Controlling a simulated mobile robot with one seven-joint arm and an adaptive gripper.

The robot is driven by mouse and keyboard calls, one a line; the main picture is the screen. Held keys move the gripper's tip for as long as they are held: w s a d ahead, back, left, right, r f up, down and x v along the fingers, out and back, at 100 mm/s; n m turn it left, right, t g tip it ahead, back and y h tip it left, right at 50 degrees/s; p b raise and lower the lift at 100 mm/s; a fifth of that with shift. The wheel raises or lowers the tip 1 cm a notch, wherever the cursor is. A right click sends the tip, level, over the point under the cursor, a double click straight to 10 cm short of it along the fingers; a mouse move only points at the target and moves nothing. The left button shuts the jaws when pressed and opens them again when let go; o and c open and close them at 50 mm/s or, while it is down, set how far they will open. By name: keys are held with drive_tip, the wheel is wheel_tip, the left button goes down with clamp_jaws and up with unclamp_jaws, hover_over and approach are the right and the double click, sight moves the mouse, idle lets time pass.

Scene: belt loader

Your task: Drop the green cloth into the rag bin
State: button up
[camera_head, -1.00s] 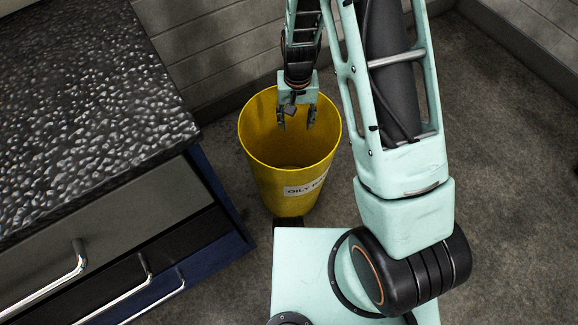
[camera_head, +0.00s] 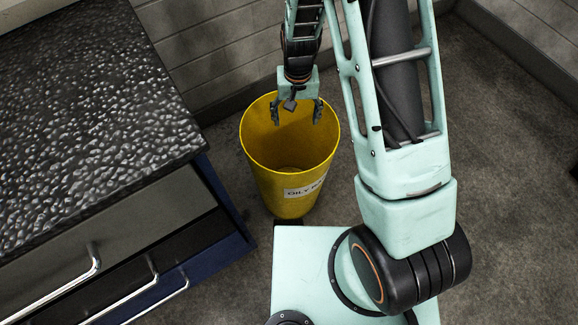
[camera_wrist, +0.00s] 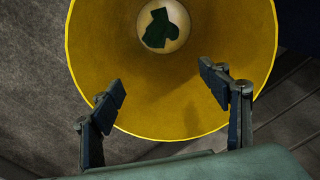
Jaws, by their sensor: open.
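The rag bin (camera_head: 272,165) is a yellow, round, tapered bin with a white label reading "OILY" and more text. It stands upright on the floor, and its mouth also fills much of the wrist view (camera_wrist: 130,80). The green cloth (camera_wrist: 166,28) lies crumpled and dark green on the bin's pale bottom in the wrist view. It cannot be made out in the head view. My gripper (camera_head: 296,112) is above the bin's mouth, pointing down, its fingers spread and empty. In the wrist view the open fingers (camera_wrist: 163,82) show nothing between them but the bin's inside.
A cabinet with a dark, bumpy top (camera_head: 90,100) and metal-handled drawers (camera_head: 120,235) stands left of the bin. A grey block wall (camera_head: 215,45) runs behind. Bare floor (camera_head: 500,150) lies to the right.

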drive_tip(key=shift+r, duration=0.7)
wheel_tip(320, 180, up, 12)
idle(0.6)
